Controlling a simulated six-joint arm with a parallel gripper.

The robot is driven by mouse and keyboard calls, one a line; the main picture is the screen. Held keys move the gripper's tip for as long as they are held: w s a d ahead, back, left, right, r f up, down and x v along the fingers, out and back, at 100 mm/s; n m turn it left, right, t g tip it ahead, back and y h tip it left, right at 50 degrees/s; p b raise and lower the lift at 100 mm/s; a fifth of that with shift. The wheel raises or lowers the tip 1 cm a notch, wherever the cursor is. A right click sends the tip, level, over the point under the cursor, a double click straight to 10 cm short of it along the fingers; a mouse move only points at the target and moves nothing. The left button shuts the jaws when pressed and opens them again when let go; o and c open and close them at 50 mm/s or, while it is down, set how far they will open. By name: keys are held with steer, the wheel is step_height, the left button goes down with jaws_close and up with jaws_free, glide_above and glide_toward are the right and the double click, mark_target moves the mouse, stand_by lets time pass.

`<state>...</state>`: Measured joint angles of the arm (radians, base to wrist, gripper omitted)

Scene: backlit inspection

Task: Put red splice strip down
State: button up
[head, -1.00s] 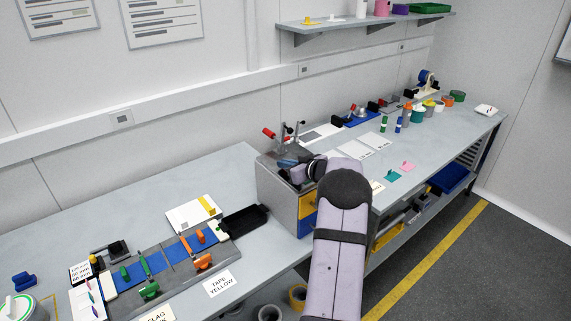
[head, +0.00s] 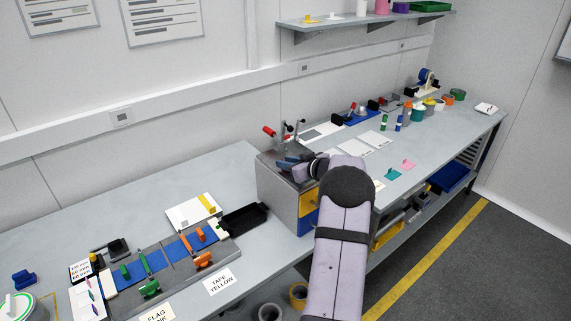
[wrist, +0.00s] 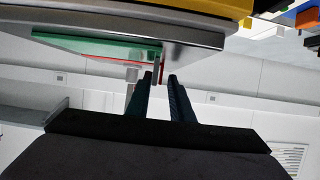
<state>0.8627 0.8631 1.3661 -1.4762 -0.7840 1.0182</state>
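In the wrist view my gripper (wrist: 162,82) has its two dark fingers apart, with a narrow gap between them. A thin red upright edge (wrist: 162,66) shows between the fingertips, beside a small grey piece. It may be part of the red splice strip, but most of its shape is hidden. A thin red line also runs along a green plate under a grey metal edge. In the head view my gripper (head: 284,164) is at the top of a grey stand (head: 277,200). The strip cannot be made out there.
A clamp with a red handle (head: 269,131) rises behind my gripper on the stand. A black tray (head: 244,219) lies left of the stand. A fixture with green and orange knobs (head: 170,262) is on the lower bench.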

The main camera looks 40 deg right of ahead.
steer(key=b+v, duration=0.2)
steer(key=v, duration=0.9)
steer(key=shift+b, duration=0.3)
steer(key=shift+r, duration=0.1)
steer(key=shift+w+a+r, duration=0.1)
steer(key=shift+w+a, duration=0.1)
steer(key=a+f+m+g+h, duration=0.2)
steer(key=a+f+g+h, duration=0.2)
steer(key=a, duration=1.1)
steer(key=s+a+f+n+g+y, duration=0.1)
steer(key=s+a+f+g, duration=0.3)
steer(key=s+a, duration=0.7)
steer(key=s+a+f+n+g+y, duration=0.1)
steer(key=s+a+f+g+y, duration=0.2)
steer(key=s+a, duration=0.9)
step_height(320, 180, down, 3)
steer(key=s+g, duration=0.1)
steer(key=g, duration=0.1)
steer(key=shift+s+a+f+g, duration=0.15)
steer(key=shift+s+g, duration=0.15)
steer(key=shift+o, duration=0.6)
steer(key=shift+s, duration=0.1)
